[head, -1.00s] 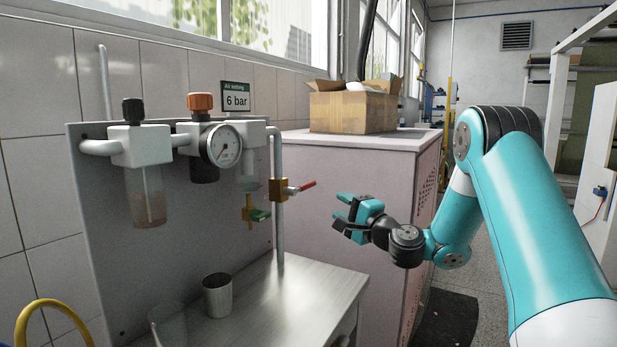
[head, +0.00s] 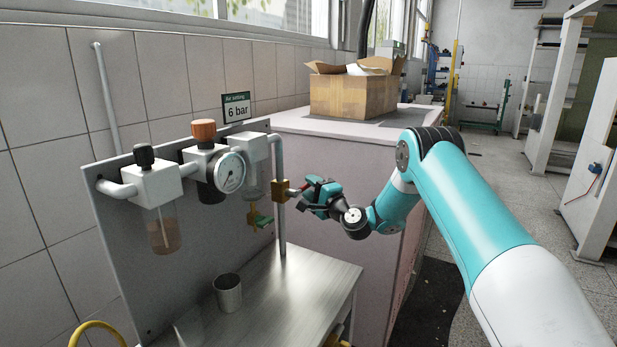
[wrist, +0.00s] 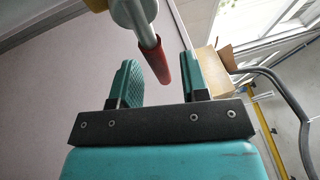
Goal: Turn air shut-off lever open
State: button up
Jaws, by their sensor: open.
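The air shut-off lever has a red handle (wrist: 155,58) that shows in the wrist view, reaching down between my two fingers. My gripper (head: 307,197) is open, with its fingers on either side of the red handle's end. It also shows in the wrist view (wrist: 161,80), where I see a gap on both sides of the handle. The brass valve body (head: 284,190) sits on the vertical grey pipe, just left of my gripper in the head view. There my gripper hides most of the red handle.
A round gauge (head: 231,172) and regulator with an orange knob (head: 204,130) are on the panel to the left. A second brass valve with a green handle (head: 261,221) hangs lower. A metal cup (head: 228,293) stands on the steel bench (head: 290,285) below.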

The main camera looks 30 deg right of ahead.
jog(key=shift+w+a+r, duration=0.1)
jog(key=shift+w, duration=0.6)
grip_shut()
